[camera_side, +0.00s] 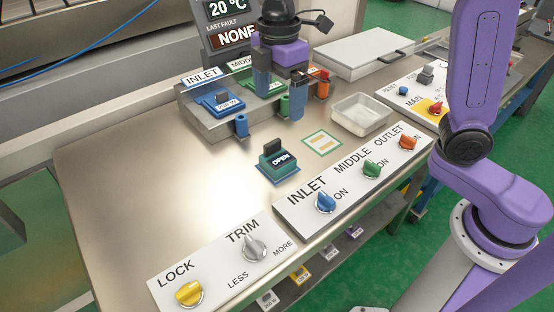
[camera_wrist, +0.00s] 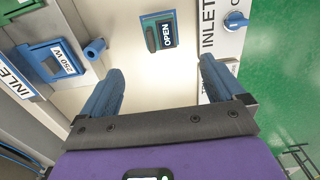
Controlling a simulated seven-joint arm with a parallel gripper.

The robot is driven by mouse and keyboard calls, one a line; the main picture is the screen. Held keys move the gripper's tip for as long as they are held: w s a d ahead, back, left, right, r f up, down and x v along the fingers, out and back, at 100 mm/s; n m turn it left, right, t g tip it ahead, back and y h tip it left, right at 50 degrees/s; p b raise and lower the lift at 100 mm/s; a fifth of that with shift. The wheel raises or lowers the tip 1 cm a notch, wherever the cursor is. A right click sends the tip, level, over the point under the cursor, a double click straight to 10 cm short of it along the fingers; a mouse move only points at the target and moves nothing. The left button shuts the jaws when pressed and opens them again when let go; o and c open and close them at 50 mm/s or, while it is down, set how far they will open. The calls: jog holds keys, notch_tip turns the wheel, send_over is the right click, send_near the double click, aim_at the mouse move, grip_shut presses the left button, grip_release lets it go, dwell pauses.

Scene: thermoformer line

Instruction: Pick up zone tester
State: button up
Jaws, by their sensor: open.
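A teal block with a dark top handle and a label reading OPEN (camera_side: 277,160) stands on the metal bench; it seems to be the zone tester. In the wrist view the OPEN block (camera_wrist: 152,34) lies beyond the fingertips, roughly in line with the gap between them. My gripper (camera_side: 280,108) has blue fingers spread apart with nothing between them. It hangs over the grey rack, behind the block and apart from it. In the wrist view the open fingers (camera_wrist: 160,68) point toward the bench.
The grey rack (camera_side: 215,130) holds a blue 250 W module (camera_side: 222,105), with green and orange pieces partly behind my fingers. Knob panels (camera_side: 300,212) line the front edge. Bench left is bare.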

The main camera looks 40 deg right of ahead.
send_over(276, 158)
jog(key=f, duration=1)
jog(key=shift+d+f, duration=0.15)
jog(key=shift+d, duration=0.25)
jog(key=shift+a+f, duration=0.2)
jog(key=shift+f, duration=1.15)
jog(key=shift+a+f, duration=0.15)
jog(key=shift+f, duration=1.15)
jog(key=c, duration=1.3)
jog(key=shift+r, duration=0.1)
jog(key=shift+c, duration=0.2)
